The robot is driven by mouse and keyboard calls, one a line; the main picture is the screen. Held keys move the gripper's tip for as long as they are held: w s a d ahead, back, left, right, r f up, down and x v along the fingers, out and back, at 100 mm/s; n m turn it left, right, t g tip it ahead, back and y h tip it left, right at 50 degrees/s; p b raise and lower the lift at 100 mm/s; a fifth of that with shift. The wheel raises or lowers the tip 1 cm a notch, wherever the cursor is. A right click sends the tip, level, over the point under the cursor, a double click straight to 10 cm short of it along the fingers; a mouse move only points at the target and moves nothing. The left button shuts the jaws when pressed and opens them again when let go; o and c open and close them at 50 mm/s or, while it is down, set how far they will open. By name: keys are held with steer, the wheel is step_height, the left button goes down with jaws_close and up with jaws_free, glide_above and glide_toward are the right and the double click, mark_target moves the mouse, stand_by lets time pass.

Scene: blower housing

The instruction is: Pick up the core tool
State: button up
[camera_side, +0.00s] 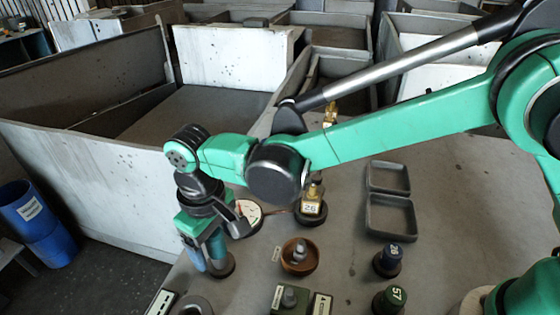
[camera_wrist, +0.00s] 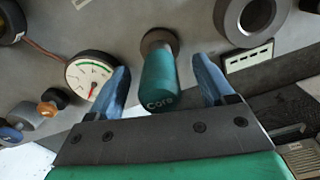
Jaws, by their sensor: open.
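The core tool is a teal cylinder marked "Core" (camera_wrist: 160,82), between the fingers in the wrist view. Its far end meets a dark round base (camera_wrist: 158,40) on the table. My gripper (camera_wrist: 160,85) is open, with one blue finger on each side of the tool and a visible gap on both sides. In the side view my gripper (camera_side: 206,262) points down at the table's left part, with a round base (camera_side: 222,267) just beside its fingers. There the tool is mostly hidden by the gripper.
A dial gauge (camera_wrist: 88,76) lies close to the left finger. A grey ring (camera_wrist: 250,18) and a labelled block (camera_wrist: 249,58) are at the right. In the side view, a brown bowl (camera_side: 299,257), a tool marked 26 (camera_side: 312,200) and empty trays (camera_side: 390,215) stand to the right.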

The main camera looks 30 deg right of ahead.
jaws_close()
steer(key=shift+r, duration=0.15)
